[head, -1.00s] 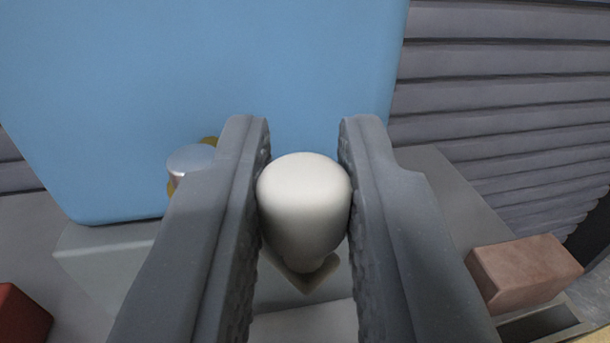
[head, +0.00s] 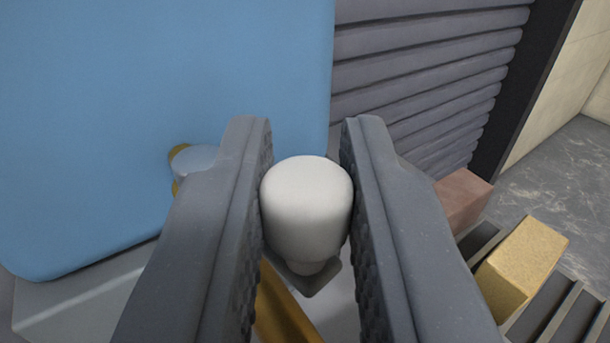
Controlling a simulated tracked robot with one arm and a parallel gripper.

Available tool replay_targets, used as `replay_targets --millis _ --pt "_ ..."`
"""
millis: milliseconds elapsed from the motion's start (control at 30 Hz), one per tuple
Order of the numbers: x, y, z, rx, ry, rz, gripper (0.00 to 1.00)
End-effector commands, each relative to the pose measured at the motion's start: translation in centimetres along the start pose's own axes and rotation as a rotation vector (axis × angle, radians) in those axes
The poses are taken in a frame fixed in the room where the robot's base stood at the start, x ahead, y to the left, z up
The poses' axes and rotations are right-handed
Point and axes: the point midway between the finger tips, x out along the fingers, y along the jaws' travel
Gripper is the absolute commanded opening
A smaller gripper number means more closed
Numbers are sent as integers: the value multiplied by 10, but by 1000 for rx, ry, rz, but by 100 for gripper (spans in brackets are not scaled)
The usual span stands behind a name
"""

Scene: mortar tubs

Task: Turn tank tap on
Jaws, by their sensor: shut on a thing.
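The blue tank (head: 150,90) fills the upper left of the head view. A tap part with a silver cylinder and brass-coloured edges (head: 193,162) sits at the tank's lower face, partly hidden behind my left finger. My gripper (head: 306,190) is shut on a white rounded knob (head: 306,205), with a finger touching each side. A small grey pointed piece shows just under the knob. A brass-coloured bar (head: 282,308) runs below it, partly hidden by the left finger. I cannot tell how the knob joins the tap.
A grey ledge (head: 75,305) lies under the tank. Grey slatted wall (head: 425,70) stands behind. At right are a pinkish brick (head: 463,195), a yellow block (head: 522,265) and a slotted grey rack (head: 560,315). Open floor (head: 555,185) shows at far right.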

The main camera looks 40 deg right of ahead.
Motion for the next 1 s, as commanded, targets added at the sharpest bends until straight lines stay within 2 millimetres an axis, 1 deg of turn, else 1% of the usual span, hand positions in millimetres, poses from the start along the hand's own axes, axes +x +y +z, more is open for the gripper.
replay_targets --millis 700,733,767,800,1000 --pt "-1 -2 -1 1 2 29 0" --pt "-1 -2 -1 1 2 29 26" --pt "-1 -2 -1 1 2 29 34" --pt "-1 -2 -1 1 2 29 36" --pt "-1 -2 0 1 1 30 36"
